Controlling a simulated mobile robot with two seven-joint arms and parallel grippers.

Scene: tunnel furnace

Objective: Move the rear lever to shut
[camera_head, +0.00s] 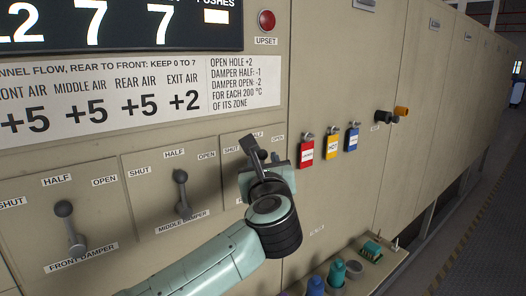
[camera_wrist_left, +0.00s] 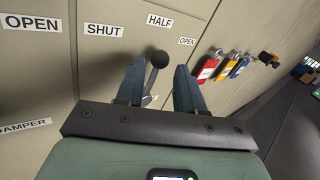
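The rear lever, a dark rod with a round knob (camera_wrist_left: 159,59), stands on the rear damper panel in the left wrist view. Its knob is below the HALF label (camera_wrist_left: 160,21), with SHUT (camera_wrist_left: 103,30) to the left and OPEN to the right. My left gripper (camera_wrist_left: 160,88) is open, with one finger on each side of the lever; gaps show between the fingers and the rod. In the head view my left gripper (camera_head: 264,158) is in front of the rear panel and hides most of the lever and some labels. My right gripper is not in view.
The middle lever (camera_head: 181,177) and front lever (camera_head: 64,209) are on panels to the left. Red (camera_head: 306,150), yellow (camera_head: 331,147) and blue (camera_head: 352,139) tags hang just right of the gripper. A shelf (camera_head: 385,264) with colored items is below right.

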